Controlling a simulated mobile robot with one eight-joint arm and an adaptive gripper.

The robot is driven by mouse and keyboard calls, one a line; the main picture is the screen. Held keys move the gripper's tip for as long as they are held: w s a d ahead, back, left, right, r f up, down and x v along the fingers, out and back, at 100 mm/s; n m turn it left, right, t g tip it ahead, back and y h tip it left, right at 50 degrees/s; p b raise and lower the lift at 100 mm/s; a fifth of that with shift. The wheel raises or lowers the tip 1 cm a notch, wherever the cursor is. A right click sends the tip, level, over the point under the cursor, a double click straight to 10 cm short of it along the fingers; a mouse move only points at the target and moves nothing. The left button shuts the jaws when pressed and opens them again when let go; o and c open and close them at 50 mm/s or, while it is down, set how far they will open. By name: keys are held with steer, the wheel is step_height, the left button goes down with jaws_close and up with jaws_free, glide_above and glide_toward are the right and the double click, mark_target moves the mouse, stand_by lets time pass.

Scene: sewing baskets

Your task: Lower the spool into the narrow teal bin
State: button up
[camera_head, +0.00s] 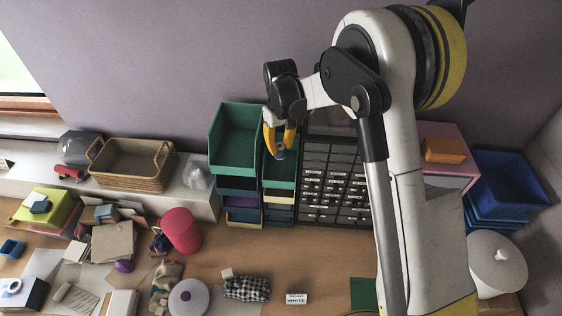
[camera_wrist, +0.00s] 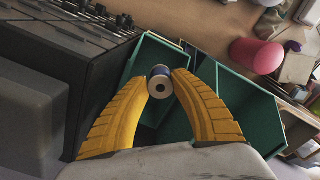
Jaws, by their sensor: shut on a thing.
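My gripper (camera_head: 279,142) hangs over the narrow teal bin (camera_head: 283,180) with its yellow fingers pointing down. In the wrist view my gripper (camera_wrist: 160,84) is shut on the spool (camera_wrist: 160,75), with one finger on each side. The spool is small, with pale ends and a dark blue band; in the head view the spool (camera_head: 280,155) shows at the fingertips. In the wrist view the narrow teal bin (camera_wrist: 148,52) lies behind the spool. The spool appears within its opening, but I cannot tell whether it is below the rim. The fingers hide part of the bin.
A wider teal bin (camera_head: 236,135) stands directly left of the narrow one. A dark cabinet of small drawers (camera_head: 338,180) stands close on the right. Stacked bins lie below. A red cylinder (camera_head: 181,230) and cluttered sewing things cover the table at left.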

steer(key=shift+f+b, duration=3.05)
steer(key=shift+f, duration=0.65)
steer(key=shift+f+b, duration=2.1)
steer(key=shift+f, duration=0.4)
steer(key=o, duration=1)
steer(key=shift+r, duration=0.15)
step_height(320, 180, up, 12)
steer(key=shift+d+f, duration=0.1)
steer(key=shift+f, duration=0.05)
